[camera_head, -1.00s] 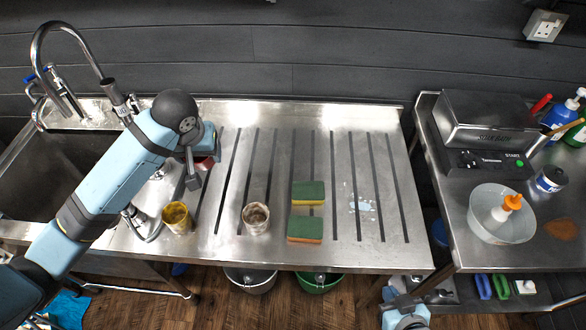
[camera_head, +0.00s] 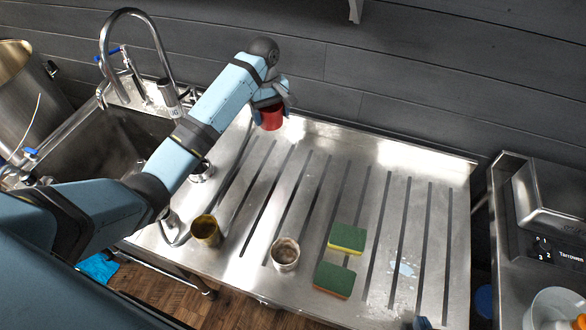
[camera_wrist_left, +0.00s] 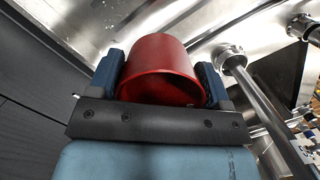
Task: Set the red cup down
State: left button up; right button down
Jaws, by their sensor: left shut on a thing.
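The red cup (camera_head: 271,117) is between the fingers of my left gripper (camera_head: 272,100), near the back edge of the steel drainboard (camera_head: 330,170). In the left wrist view the red cup (camera_wrist_left: 160,70) fills the space between the two blue fingers of my left gripper (camera_wrist_left: 162,82), which is shut on it. I cannot tell whether the cup's base touches the drainboard. My right gripper is not clearly visible; only a small blue piece shows at the bottom edge of the head view.
A yellow cup (camera_head: 206,231) and a whitish cup (camera_head: 285,254) stand near the front edge. Two green and yellow sponges (camera_head: 347,239) (camera_head: 334,281) lie right of them. The sink (camera_head: 95,150) and tap (camera_head: 150,45) are at the left. The back right drainboard is clear.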

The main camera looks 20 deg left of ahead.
pick_arm(q)
notch_tip(320, 180, down, 14)
jog(key=shift+r+p, duration=0.1)
jog(key=shift+p, duration=0.3)
pick_arm(e)
jog(key=shift+r, duration=0.25)
pick_arm(q)
jog(key=shift+f, duration=2.4)
pick_arm(e)
jog(key=shift+w, duration=0.1)
pick_arm(q)
jog(key=shift+f, duration=0.1)
jog(key=o, duration=0.9)
notch_tip(320, 180, up, 12)
jog(key=w+a+b, duration=0.1)
pick_arm(e)
jog(key=shift+a+f, duration=0.1)
jog(key=shift+f, duration=0.4)
pick_arm(q)
jog(key=shift+a, duration=0.1)
